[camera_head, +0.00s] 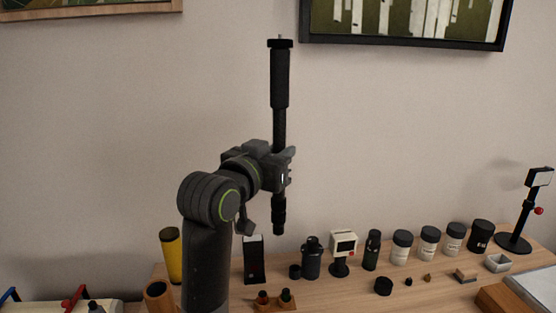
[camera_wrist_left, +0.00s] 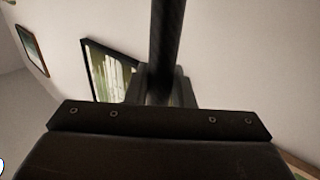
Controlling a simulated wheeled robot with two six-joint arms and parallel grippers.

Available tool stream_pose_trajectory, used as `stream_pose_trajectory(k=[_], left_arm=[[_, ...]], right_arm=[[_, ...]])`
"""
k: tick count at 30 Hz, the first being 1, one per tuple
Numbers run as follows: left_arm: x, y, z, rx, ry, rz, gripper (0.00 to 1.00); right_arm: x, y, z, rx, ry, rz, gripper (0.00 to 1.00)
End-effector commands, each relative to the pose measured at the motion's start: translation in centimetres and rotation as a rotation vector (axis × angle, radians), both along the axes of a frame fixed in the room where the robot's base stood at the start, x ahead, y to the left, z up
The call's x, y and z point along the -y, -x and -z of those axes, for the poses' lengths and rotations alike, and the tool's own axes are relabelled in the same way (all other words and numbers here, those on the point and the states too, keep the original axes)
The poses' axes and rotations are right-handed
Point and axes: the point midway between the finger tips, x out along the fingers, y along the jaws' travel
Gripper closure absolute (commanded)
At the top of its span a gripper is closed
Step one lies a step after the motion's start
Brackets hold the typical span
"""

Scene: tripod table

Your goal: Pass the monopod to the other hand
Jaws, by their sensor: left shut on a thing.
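The monopod (camera_head: 280,82) is a long black pole with a thick grip at the top and a flat round head. It stands upright in the air above the table. My left gripper (camera_head: 283,170) is shut around its lower middle part. The lower end of the pole shows below the gripper and is clear of the table. In the left wrist view the pole (camera_wrist_left: 167,40) runs up from between the fingers (camera_wrist_left: 160,90). My right gripper is in neither view.
A wooden table (camera_head: 340,292) runs along the wall. On it stand a yellow cylinder (camera_head: 171,254), a black bottle (camera_head: 311,260), a small white device (camera_head: 343,247), several lidded jars (camera_head: 402,247) and a stand (camera_head: 514,240) at the right. The air right of the monopod is free.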

Motion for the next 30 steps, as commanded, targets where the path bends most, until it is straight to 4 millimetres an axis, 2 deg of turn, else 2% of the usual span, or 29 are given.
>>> stream_pose_trajectory(k=[9,15,23,30], left_arm=[[-4.9,0.1,-0.1,0.003,0.003,-0.260,1.00],[-7.3,0.1,-0.1,0.002,0.003,-0.389,1.00],[-8.3,0.3,0.5,0.000,0.002,-0.421,1.00],[-7.6,1.9,3.0,0.000,0.001,-0.283,1.00]], right_arm=[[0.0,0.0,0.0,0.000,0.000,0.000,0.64],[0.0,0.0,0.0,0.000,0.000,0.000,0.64],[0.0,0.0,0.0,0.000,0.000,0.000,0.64],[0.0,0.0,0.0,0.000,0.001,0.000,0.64]])
